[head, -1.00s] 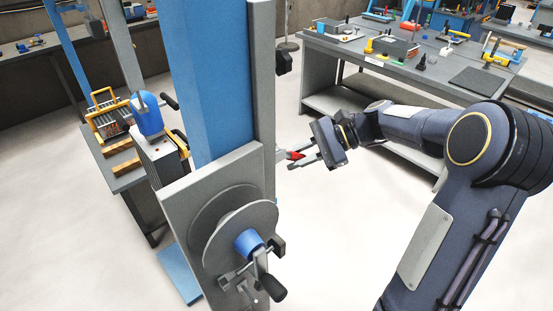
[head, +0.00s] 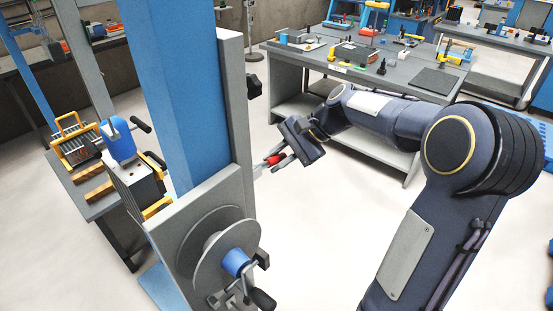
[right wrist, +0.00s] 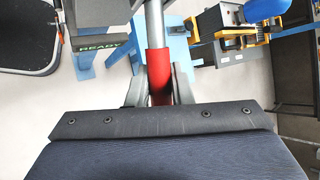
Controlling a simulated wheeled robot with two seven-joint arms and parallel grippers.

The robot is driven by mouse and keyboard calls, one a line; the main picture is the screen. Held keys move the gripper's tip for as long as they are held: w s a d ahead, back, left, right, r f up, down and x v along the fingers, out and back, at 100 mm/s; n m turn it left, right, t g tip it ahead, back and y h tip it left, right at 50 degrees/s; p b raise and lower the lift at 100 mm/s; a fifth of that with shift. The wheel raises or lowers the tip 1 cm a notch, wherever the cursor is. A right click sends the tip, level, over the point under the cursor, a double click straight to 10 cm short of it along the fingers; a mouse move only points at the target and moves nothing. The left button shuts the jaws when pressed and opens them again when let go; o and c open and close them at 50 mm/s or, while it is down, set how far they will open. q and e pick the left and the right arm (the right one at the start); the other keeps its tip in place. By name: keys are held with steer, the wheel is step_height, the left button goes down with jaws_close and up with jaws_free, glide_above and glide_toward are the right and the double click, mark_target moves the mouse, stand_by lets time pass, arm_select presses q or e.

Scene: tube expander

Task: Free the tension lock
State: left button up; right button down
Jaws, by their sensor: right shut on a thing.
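A lever with a red sleeve (head: 273,159) sticks out from the right side of the grey-and-blue upright post (head: 233,110). My right gripper (head: 276,163) is shut on the red sleeve. In the right wrist view the red sleeve (right wrist: 158,68) sits between the two grey fingers (right wrist: 158,88), and a silver rod (right wrist: 154,25) runs on from it. The lever's joint at the post is hard to make out. My left gripper is not in view.
A grey disc with a blue hub and crank (head: 237,262) is on the post's front plate. A side bench (head: 105,205) with a blue-topped machine (head: 122,138) stands left. A workbench (head: 385,85) stands behind my right arm. A dark box marked READY (right wrist: 97,45) shows in the wrist view.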

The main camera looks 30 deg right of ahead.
steer(key=c, duration=1.3)
jaws_free()
steer(key=b+v, duration=0.1)
steer(key=v, duration=0.7)
